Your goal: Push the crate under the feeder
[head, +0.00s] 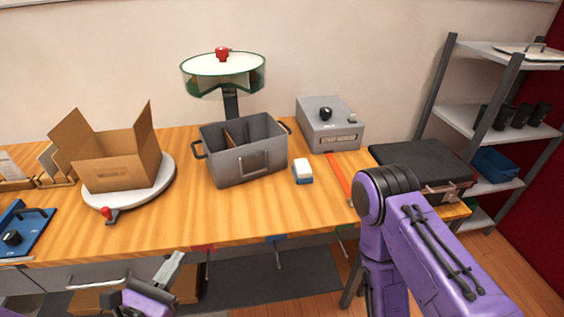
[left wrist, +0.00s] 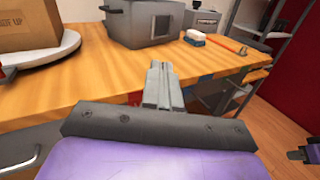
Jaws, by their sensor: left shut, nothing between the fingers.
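The grey crate (head: 262,165) stands upright on the wooden table, with two side handles and a brown piece inside. It also shows in the left wrist view (left wrist: 146,25), cut off at the top. The feeder (head: 223,76), a round drum with a green rim and a red knob, stands on a dark post behind the crate's left part. My left gripper (head: 174,265) is shut and empty, in front of the table's front edge and apart from the crate. It also shows in the left wrist view (left wrist: 164,78).
An open cardboard box (head: 118,165) sits on a round white turntable (head: 160,189) left of the crate. A white and blue block (head: 303,172) lies right of it, near a grey machine (head: 330,129) and a black case (head: 420,168). The table in front of the crate is clear.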

